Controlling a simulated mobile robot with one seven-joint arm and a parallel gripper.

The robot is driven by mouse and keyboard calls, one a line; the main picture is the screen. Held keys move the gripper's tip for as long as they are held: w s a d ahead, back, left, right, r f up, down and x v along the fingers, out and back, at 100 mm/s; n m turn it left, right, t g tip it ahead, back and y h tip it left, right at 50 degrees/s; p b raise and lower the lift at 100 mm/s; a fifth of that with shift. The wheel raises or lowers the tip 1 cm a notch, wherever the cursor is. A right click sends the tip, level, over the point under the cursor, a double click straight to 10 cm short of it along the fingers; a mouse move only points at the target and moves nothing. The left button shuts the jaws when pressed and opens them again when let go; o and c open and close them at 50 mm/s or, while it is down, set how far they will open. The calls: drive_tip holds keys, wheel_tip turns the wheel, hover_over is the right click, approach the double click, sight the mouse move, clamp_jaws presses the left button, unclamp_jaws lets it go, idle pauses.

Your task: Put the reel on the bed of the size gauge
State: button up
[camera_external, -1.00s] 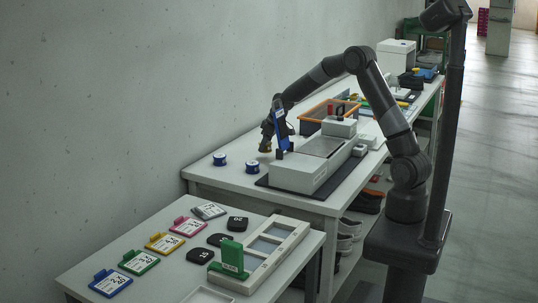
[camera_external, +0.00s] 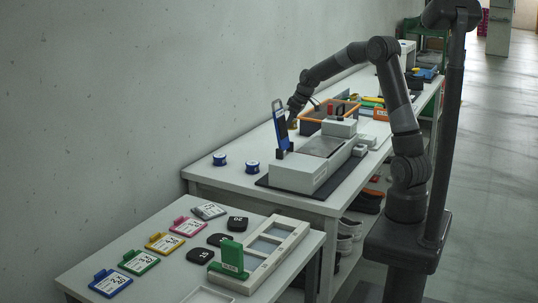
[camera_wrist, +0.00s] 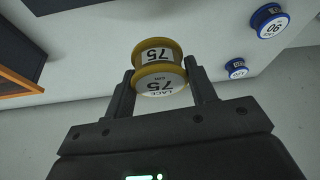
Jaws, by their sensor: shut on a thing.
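The reel (camera_wrist: 158,72) is yellow-rimmed with a white label reading LACE 75. My gripper (camera_wrist: 160,69) is shut on it, with one finger on each side. In the external view my gripper (camera_external: 292,121) is above the bench, behind the upright blue panel; the reel is mostly hidden there. The size gauge appears to be the long white device (camera_external: 292,179) on a dark mat, with a grey flat bed (camera_external: 323,146) on top. My gripper is behind and beyond the gauge's near end, not over the bed.
The blue panel (camera_external: 279,122) stands upright beside the gauge. An orange-rimmed bin (camera_external: 312,118) is close to my gripper's right. Two blue reels (camera_external: 220,159) (camera_external: 252,167) stand on the bench to the left. The bench between them and the wall is clear.

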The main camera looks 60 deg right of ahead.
wheel_tip(320, 180, up, 5)
drive_tip(key=shift+r, duration=0.1)
drive_tip(key=s+d+m+g+h, duration=0.1)
drive_tip(key=s+d+m, duration=0.3)
drive_tip(key=s+d, duration=0.55)
drive_tip(key=s+d+f+m+h, duration=0.15)
drive_tip(key=s+d+m, duration=0.25)
drive_tip(key=d, duration=1)
drive_tip(key=s+d+m+g+h, duration=0.1)
drive_tip(key=s+d+m, duration=0.3)
drive_tip(key=s+d, duration=0.55)
drive_tip(key=s+d+r+m+g+h, duration=0.15)
drive_tip(key=s+d+m, duration=0.35)
drive_tip(key=s+d, duration=0.7)
hover_over(373, 131)
drive_tip(key=a, duration=0.1)
drive_tip(key=shift+m, duration=0.3)
wheel_tip(373, 131, down, 12)
drive_tip(key=shift+f, duration=2.15)
